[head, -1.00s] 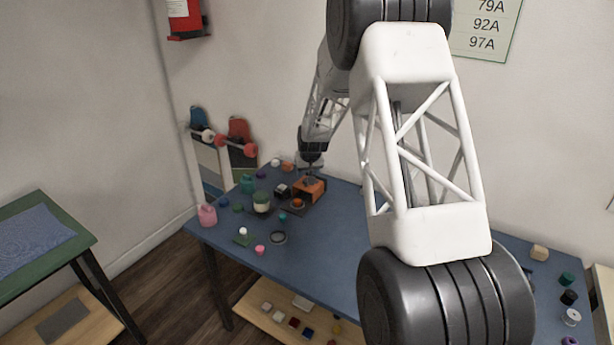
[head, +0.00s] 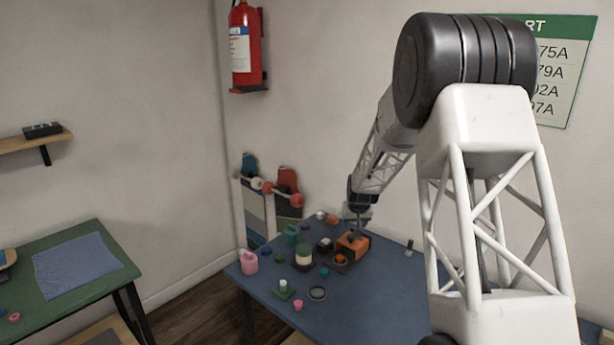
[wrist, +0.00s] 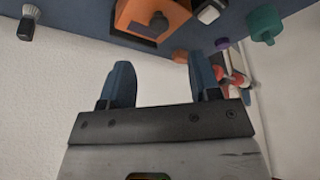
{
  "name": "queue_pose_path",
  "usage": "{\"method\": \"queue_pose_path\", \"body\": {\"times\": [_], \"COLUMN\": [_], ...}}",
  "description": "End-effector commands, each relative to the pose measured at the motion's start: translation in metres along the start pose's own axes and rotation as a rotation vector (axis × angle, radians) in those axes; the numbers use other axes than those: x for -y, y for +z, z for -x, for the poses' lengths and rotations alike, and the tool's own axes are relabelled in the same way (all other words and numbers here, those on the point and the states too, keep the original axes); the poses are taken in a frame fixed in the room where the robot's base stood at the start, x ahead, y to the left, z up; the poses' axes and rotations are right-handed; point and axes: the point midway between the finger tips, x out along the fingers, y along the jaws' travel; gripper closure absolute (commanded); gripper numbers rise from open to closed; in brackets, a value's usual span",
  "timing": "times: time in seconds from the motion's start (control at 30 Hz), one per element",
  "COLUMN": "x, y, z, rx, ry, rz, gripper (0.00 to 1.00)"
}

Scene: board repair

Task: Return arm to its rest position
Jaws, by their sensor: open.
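My gripper (wrist: 163,85) shows in the wrist view with its two blue-grey fingers apart and nothing between them. In the head view my gripper (head: 357,218) is small and dark at the end of my arm. It appears close to or over the orange box (head: 353,245) at the back of the blue table (head: 380,310). Whether it touches the box cannot be told there. In the wrist view the orange box (wrist: 135,18) lies beyond the fingertips, apart from them.
Several small items stand near the box, including a pink jar (head: 249,262), a green-lidded jar (head: 304,258) and a dark ring (head: 317,293). A brush (head: 409,247) stands right of the box. Two skateboards (head: 287,190) lean at the wall. A green table (head: 60,255) stands left.

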Motion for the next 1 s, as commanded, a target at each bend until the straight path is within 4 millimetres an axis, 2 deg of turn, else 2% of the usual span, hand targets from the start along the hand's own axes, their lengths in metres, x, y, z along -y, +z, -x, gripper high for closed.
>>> {"method": "queue_pose_path", "body": {"times": [0.17,0.47,1.0], "x": [0.004,0.015,0.03], "y": [0.011,0.048,0.134], "z": [0.035,0.11,0.23], "rx": [0.004,0.021,0.055], "ry": [-0.001,-0.004,-0.006], "rz": [0.0,0.0,-0.002], "gripper": [0.43,0.43,0.43]}}
